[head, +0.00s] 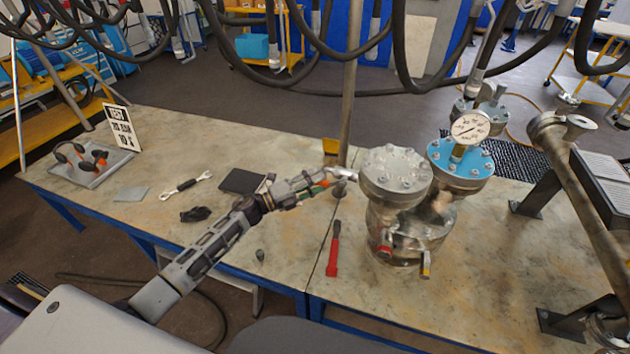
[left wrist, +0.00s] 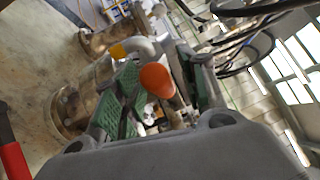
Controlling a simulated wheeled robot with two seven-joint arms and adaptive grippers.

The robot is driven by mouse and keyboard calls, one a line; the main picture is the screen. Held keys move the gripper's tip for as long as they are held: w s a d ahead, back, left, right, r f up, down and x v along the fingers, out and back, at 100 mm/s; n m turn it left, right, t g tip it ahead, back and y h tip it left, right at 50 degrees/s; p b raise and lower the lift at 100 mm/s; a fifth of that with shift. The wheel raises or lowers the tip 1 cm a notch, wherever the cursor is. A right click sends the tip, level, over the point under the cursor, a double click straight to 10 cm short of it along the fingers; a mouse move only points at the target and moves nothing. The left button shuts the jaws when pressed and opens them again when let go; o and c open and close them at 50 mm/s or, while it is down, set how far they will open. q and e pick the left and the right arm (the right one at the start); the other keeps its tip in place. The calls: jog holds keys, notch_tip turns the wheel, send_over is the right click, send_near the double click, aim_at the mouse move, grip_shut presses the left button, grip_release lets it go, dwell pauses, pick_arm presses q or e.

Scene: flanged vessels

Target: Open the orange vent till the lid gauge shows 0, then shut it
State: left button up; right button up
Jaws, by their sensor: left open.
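The gauge (head: 470,127) with a white dial stands on the blue lid (head: 460,160) of the flanged vessel. Its needle is too small to read. My left gripper (head: 326,180) is just left of the grey-lidded part (head: 397,170) of the vessels. In the left wrist view, the orange vent handle (left wrist: 157,80) shows between the green-padded fingers of my left gripper (left wrist: 155,98), which is open around it. Whether a finger touches the handle cannot be told. In the head view the handle is mostly hidden by the gripper. My right gripper is not in view.
A red-handled tool (head: 333,250) lies in front of my left gripper. A wrench (head: 186,185) and a dark block (head: 241,181) lie left. Black hoses hang overhead.

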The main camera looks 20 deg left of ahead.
pick_arm(q)
jog(key=c, duration=0.3)
grip_shut()
